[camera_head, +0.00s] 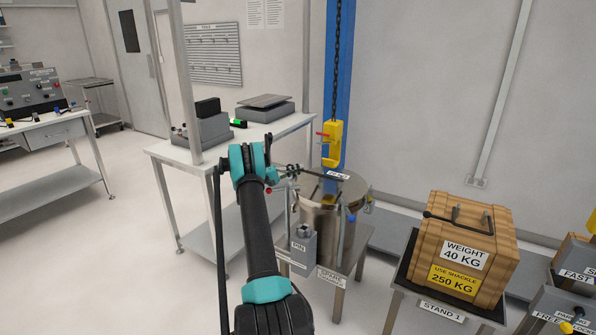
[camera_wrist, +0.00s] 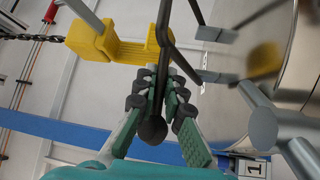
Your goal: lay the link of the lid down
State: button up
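The lid (camera_head: 345,188) lies on top of the steel chamber (camera_head: 318,222). The lid's link is a thin dark rod (camera_wrist: 167,22) in the wrist view, with a rounded dark end between my finger pads. My gripper (camera_wrist: 160,80) is closed in on this rod, its fingers converging on both sides of it. In the head view my gripper (camera_head: 284,172) is at the left side of the lid, partly hidden by my own arm. A yellow hook (camera_head: 331,145) hangs above the lid; it also shows in the wrist view (camera_wrist: 110,42), close behind the fingertips.
The hook's chain (camera_head: 337,60) hangs before a blue column (camera_head: 344,100). A grey box labelled PIN (camera_head: 301,250) stands at the chamber's front left. A wooden weight crate (camera_head: 468,240) is on a stand to the right. A white bench (camera_head: 222,148) is behind left.

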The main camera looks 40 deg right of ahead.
jog(key=o, duration=0.5)
jog(key=shift+c, duration=0.2)
jog(key=shift+w+a, duration=0.1)
jog(key=v, duration=1.2)
